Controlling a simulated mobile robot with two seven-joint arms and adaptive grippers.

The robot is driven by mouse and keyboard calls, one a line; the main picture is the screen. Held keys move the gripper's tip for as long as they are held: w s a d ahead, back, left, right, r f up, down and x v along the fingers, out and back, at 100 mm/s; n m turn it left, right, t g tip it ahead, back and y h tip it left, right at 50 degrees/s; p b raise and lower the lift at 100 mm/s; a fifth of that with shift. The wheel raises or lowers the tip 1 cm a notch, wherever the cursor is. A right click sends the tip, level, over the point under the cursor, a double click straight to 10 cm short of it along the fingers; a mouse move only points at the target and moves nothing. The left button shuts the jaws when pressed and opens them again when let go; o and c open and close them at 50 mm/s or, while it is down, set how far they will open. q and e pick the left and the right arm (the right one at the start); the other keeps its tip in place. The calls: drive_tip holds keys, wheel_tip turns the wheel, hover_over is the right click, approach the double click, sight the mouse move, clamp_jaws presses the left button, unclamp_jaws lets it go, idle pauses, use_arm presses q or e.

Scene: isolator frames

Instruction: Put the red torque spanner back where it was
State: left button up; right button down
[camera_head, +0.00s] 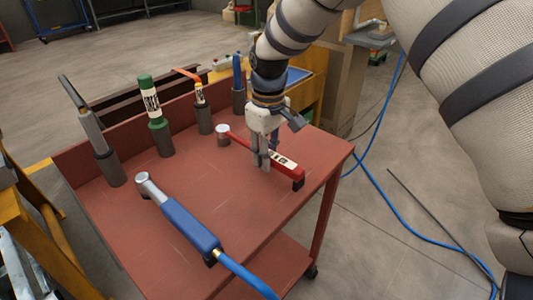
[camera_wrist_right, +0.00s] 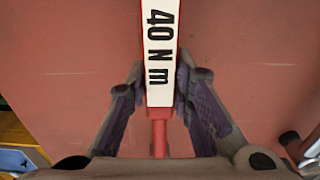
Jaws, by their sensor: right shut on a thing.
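The red torque spanner (camera_head: 287,168) has a white label on its handle and a grey head at its far left end. It lies level, at or just above the red cart top; I cannot tell whether it touches. In the right wrist view its label reads "40 N m" on the handle (camera_wrist_right: 160,50). My right gripper (camera_head: 264,160) comes from above and is shut on the handle near its shaft end. Its fingers (camera_wrist_right: 160,88) are on both sides of the handle in the wrist view. My left gripper is not in view.
The red cart (camera_head: 240,235) carries a blue spanner (camera_head: 190,227) in front. Along its back, a grey tool (camera_head: 88,120), a green tool (camera_head: 150,100), a yellow-orange tool (camera_head: 199,92) and a blue tool (camera_head: 237,72) stand in dark holders. A blue hose (camera_head: 385,205) lies on the floor.

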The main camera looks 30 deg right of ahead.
drive_tip(key=shift+r, duration=0.1)
drive_tip(key=c, duration=1.4)
unclamp_jaws()
wheel_tip(320, 180, up, 12)
drive_tip(key=shift+s, duration=0.15)
